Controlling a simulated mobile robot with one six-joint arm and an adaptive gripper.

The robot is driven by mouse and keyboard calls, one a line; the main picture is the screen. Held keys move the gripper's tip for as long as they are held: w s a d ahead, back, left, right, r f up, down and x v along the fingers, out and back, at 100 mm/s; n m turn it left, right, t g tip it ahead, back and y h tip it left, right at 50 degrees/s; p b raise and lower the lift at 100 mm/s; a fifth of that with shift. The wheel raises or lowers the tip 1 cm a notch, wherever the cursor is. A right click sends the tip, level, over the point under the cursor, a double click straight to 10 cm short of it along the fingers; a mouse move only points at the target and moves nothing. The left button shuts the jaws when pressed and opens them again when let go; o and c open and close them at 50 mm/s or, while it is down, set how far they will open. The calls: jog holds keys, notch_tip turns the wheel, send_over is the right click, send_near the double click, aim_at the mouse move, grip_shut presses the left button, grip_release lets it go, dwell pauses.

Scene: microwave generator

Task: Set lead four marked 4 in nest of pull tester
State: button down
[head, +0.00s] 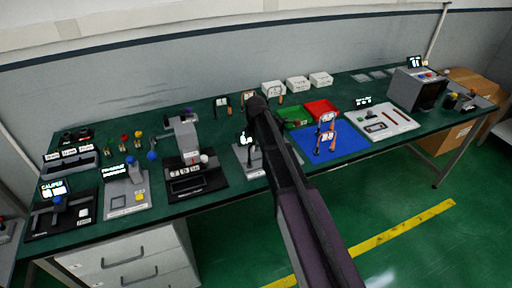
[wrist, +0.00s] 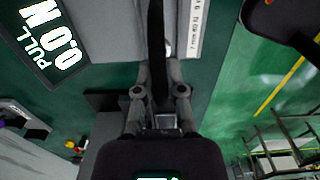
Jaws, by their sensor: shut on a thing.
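The pull tester (head: 241,153) stands at the front edge of the bench in the head view, partly hidden by my arm. My gripper (wrist: 160,85) is over the tester, shut on a dark strip-like lead (wrist: 155,40) that runs up the picture between the fingers. No number shows on this lead, so I cannot tell its mark. The nest is hidden, and I cannot tell whether the lead touches it.
Tagged leads (head: 327,118) lie on a blue mat (head: 352,143) right of my arm. Red (head: 321,108) and green (head: 290,113) trays stand behind. A black-based device (head: 187,160) stands close left of the tester. Open green floor lies before the bench.

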jog(key=shift+f, duration=0.1)
jog(key=c, duration=1.2)
grip_release()
jog(key=o, duration=0.5)
notch_tip(320, 180, up, 12)
jog(key=p, duration=1.2)
jog(key=shift+s, duration=0.1)
